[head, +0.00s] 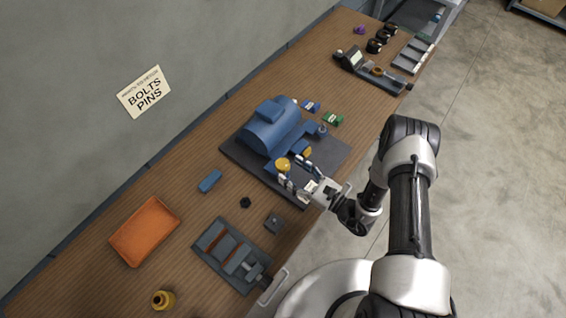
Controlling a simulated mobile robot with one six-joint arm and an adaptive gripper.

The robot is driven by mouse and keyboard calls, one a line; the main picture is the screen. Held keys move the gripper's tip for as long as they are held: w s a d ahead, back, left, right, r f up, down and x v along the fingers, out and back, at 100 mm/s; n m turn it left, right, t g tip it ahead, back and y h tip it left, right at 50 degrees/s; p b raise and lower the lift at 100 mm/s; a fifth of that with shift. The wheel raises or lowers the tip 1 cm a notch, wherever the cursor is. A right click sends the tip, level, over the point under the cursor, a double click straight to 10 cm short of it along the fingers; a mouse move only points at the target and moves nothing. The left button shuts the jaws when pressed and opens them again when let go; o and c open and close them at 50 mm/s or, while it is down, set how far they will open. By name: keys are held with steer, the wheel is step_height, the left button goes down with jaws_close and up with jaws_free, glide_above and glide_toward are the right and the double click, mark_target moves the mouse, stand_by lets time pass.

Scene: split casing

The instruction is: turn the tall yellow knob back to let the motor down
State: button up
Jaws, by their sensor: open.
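The blue motor (270,128) sits on a dark base plate (237,153) in the middle of the bench. A round yellow knob (282,163) stands in front of the motor, toward the plate's near side. I cannot tell from this view whether either finger touches the knob, or how high the motor stands.
On the wooden bench are an orange tray (147,232), a blue block (210,181), a grey vise-like fixture (232,254), a small grey block (273,223) and a brass-yellow cylinder (163,300). Blue and green pieces (333,118) lie behind the plate. More fixtures (370,70) stand at the far end.

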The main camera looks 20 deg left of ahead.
mark_target(288, 168)
steer(key=shift+x, duration=2.35)
steer(key=c, duration=1.1)
